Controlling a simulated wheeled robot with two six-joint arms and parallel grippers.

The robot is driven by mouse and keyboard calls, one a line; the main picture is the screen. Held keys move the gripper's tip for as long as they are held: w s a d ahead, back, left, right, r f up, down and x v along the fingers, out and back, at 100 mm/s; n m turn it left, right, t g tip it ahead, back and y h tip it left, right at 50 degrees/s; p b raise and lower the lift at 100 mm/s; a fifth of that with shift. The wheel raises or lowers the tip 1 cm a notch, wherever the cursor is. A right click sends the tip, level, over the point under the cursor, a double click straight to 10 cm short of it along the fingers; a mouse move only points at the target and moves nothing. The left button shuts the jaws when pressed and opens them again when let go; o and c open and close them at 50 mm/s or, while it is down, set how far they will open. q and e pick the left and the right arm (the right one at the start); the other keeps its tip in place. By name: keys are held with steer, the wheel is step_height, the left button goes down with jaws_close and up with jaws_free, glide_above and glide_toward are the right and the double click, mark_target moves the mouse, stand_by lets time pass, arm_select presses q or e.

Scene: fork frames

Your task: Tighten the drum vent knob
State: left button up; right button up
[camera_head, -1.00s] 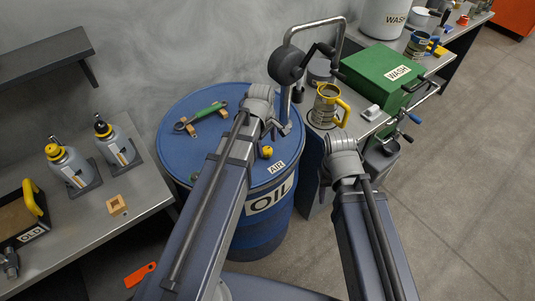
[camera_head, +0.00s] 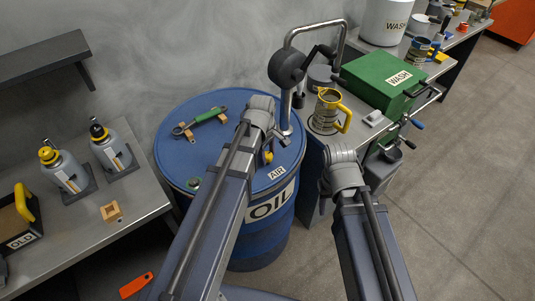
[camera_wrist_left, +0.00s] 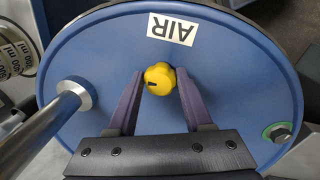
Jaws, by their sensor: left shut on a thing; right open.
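The blue oil drum (camera_head: 176,150) stands at the centre of the head view, with an AIR label (camera_head: 276,173) near its front rim. The yellow vent knob (camera_wrist_left: 159,79) is on the drum lid just inside the AIR label. In the head view the knob (camera_head: 268,157) shows only partly beside my left arm. In the left wrist view my left gripper (camera_wrist_left: 160,76) has one finger on each side of the knob and is shut on it. My right arm comes in at the right of the head view, but its gripper fingers are hidden.
A green-handled tool (camera_head: 207,117) rests on wooden blocks on the lid. A crank pump (camera_head: 287,68) stands at the lid's back right. A yellow-handled jug (camera_head: 327,108) and green WASH box (camera_head: 378,75) are at right. Bottles (camera_head: 64,172) stand on the left bench.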

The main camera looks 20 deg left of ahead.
arm_select(q)
jaws_close()
steer(key=shift+m, duration=0.3)
steer(key=m, duration=0.8)
steer(key=shift+a+m+g+h, duration=0.15)
steer(key=shift+m+g+h, duration=0.15)
steer(key=m, duration=0.4)
steer(key=shift+g, duration=0.3)
steer(key=shift+w+a+m+g, duration=0.1)
steer(key=shift+m+g, duration=0.05)
steer(key=shift+m, duration=1.2)
steer(key=shift+w+a+m+g, duration=0.1)
steer(key=shift+m+g, duration=0.05)
steer(key=shift+m, duration=1.2)
